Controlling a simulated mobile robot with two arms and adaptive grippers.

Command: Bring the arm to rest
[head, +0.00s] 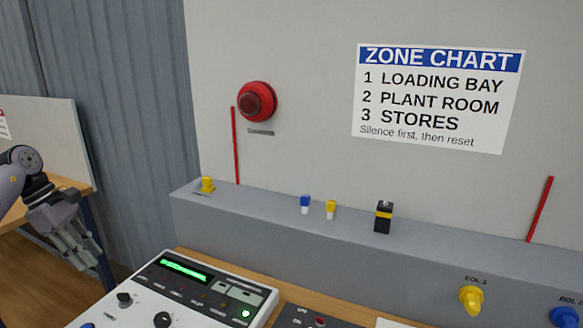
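My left gripper (82,262) hangs at the left edge of the head view, with its fingers pointing down and slightly right. It is clear of the grey ledge and the control panel, in front of the wooden floor and a table leg. Nothing shows in its fingers, but the gap between them is not clear from this angle. My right arm and gripper are out of view.
A white control panel (150,284) with a lit green display stands at the front. Behind it, a grey ledge (270,220) bears small yellow and blue pieces and a black-and-yellow block (383,223). A red sounder (257,101) and a zone chart (436,97) are on the wall.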

